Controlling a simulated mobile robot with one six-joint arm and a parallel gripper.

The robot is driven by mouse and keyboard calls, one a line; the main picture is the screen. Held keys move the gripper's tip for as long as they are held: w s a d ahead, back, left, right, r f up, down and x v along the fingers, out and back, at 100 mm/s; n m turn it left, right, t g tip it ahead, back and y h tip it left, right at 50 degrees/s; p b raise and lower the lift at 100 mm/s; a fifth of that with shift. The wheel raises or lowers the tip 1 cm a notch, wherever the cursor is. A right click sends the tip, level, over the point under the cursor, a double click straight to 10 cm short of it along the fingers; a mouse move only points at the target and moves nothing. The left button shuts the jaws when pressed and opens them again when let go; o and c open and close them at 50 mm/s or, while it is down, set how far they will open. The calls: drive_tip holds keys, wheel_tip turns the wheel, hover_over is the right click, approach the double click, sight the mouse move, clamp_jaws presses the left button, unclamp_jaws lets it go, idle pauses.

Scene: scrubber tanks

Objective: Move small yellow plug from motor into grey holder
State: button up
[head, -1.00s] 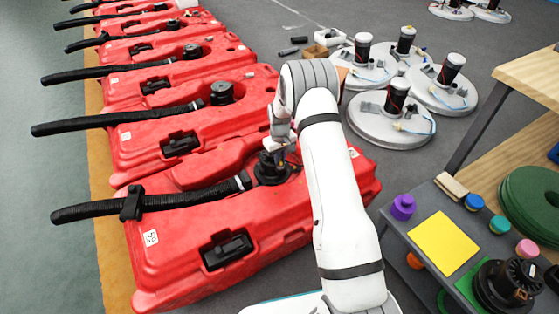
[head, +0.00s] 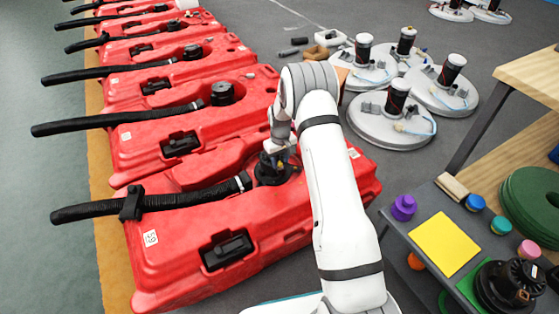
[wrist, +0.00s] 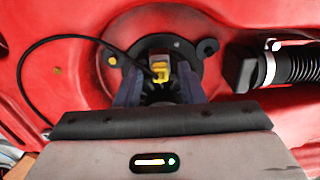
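The small yellow plug (wrist: 160,72) sits at the middle of the black round motor (wrist: 187,47) in the wrist view, with a black cable running off to the left. The motor (head: 271,170) stands on the nearest red tank (head: 195,232). My gripper (wrist: 159,82) is over the motor, its two fingers apart on either side of the plug, with a visible gap at each side. In the head view my gripper (head: 279,157) points down at the motor, and the plug is mostly hidden. I cannot make out the grey holder for certain.
A black hose (head: 165,200) runs left from the motor. More red tanks (head: 190,125) stand in a row behind. White discs with black motors (head: 390,120) lie on the floor. At right, a grey cart (head: 408,222) holds a yellow sheet (head: 443,243) and coloured knobs.

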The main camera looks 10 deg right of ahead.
sight(280, 163)
drive_tip(key=s+r+m+p, duration=0.1)
drive_tip(key=s+r+p, duration=0.25)
drive_tip(key=r, duration=0.85)
drive_tip(key=s+r+p, duration=0.2)
drive_tip(key=s+r, duration=0.2)
drive_tip(key=r, duration=0.8)
drive_tip(key=s+r+m, duration=0.1)
drive_tip(key=s+r, duration=0.2)
drive_tip(key=s, duration=0.7)
drive_tip(key=s+r, duration=0.4)
drive_tip(key=s, duration=0.6)
drive_tip(key=s+r+m+t, duration=0.1)
drive_tip(key=s+r, duration=0.2)
drive_tip(key=s, duration=0.7)
drive_tip(key=shift+a+r+m, duration=0.2)
drive_tip(key=shift+r+m, duration=0.05)
drive_tip(key=shift+m, duration=0.05)
